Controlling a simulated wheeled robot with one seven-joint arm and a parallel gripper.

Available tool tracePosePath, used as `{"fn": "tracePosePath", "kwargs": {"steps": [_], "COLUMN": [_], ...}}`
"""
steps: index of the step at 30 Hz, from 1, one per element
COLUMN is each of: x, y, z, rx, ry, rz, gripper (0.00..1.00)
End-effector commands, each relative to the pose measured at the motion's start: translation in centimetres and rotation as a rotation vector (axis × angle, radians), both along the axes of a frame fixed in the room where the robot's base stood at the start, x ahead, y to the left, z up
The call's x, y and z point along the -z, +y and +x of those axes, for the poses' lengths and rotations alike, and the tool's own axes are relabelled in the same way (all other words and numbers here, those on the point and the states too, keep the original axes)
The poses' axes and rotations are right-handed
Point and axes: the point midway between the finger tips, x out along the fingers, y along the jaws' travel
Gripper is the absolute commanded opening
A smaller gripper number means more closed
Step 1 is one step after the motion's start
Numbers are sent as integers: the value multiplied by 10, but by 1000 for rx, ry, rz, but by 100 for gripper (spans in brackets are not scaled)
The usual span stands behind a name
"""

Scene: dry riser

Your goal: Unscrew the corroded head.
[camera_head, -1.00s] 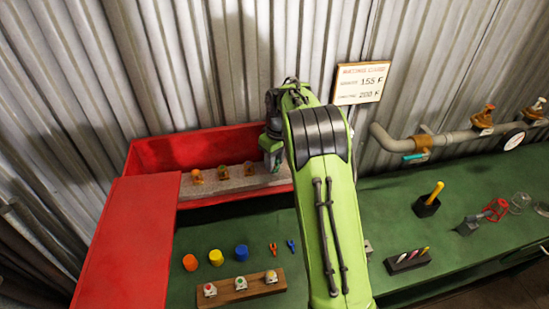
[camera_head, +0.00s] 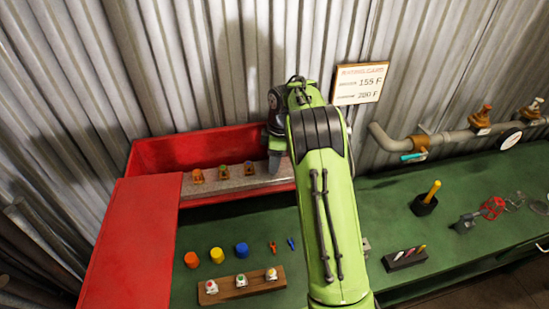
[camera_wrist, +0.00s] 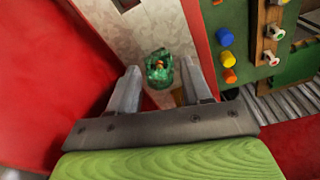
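Three small heads stand in a row on a grey ledge (camera_head: 235,182) inside the red box. The left head (camera_head: 197,175) and right head (camera_head: 249,168) look amber. The middle head (camera_head: 223,172) looks greenish. In the wrist view a green, crusty-looking head (camera_wrist: 158,69) with an orange centre lies just beyond and between my fingertips. My gripper (camera_wrist: 162,78) is open and empty, its two fingers apart on either side of that line. In the head view my gripper (camera_head: 275,162) hangs over the ledge's right end, partly hidden by my arm.
Red box walls (camera_head: 200,145) rise close around the ledge. Orange, yellow and blue caps (camera_head: 216,256) and a wooden block (camera_head: 242,287) with three heads sit on the green bench. A pipe (camera_head: 455,138) with valves runs along the right, below a sign (camera_head: 360,84).

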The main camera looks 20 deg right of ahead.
Motion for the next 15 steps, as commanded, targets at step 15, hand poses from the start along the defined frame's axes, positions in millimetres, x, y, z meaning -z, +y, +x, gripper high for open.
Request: {"fn": "tracePosePath", "kwargs": {"steps": [15], "x": [0], "y": [2], "z": [-1], "rx": [441], "ry": [1], "rz": [1], "gripper": [57]}}
